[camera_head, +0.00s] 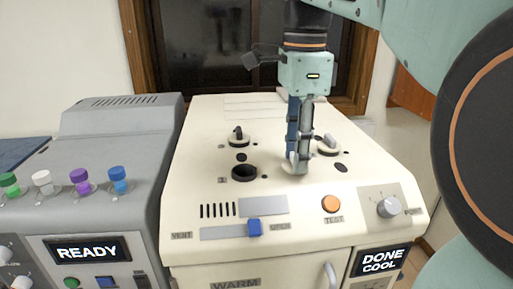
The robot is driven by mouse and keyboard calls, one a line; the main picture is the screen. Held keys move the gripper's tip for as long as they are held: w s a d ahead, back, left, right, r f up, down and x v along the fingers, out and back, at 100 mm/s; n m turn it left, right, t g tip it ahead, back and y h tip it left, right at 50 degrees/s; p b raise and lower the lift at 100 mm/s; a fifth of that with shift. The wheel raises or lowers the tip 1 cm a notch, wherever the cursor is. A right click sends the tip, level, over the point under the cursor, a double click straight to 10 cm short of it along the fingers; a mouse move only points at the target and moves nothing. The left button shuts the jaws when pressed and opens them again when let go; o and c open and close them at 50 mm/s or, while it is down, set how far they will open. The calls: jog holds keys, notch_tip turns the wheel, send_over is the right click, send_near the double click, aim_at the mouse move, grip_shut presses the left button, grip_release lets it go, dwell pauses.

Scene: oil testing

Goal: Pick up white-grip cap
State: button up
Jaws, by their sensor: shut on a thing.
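My gripper (299,168) points straight down over the cream machine's top, with its fingers close together. It is shut on the white-grip cap (289,167). Only a pale edge of that cap shows at the left of the fingertips; the fingers hide the rest. I cannot tell whether the cap touches the machine top or is just above it.
Left of my gripper is an open dark-rimmed port (244,173), with a black-grip cap (238,138) behind it. A grey-grip cap (328,147) sits close on the right. The orange TEST button (331,203) and blue slider (254,228) are in front.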

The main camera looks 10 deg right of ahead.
notch_tip(320, 180, up, 9)
jog(key=p, duration=0.2)
jog(key=a+n+p, duration=0.2)
jog(key=a+n, duration=0.4)
jog(key=a, duration=0.3)
jog(key=shift+w+a+f+b, duration=0.15)
jog(key=shift+f+b, duration=0.4)
jog(key=shift+f, duration=1.3)
jog(key=shift+w+a+f+b, duration=0.1)
jog(key=shift+f+b, duration=0.45)
jog(key=shift+f, duration=1.3)
jog(key=shift+p, duration=0.35)
jog(key=shift+f, duration=0.2)
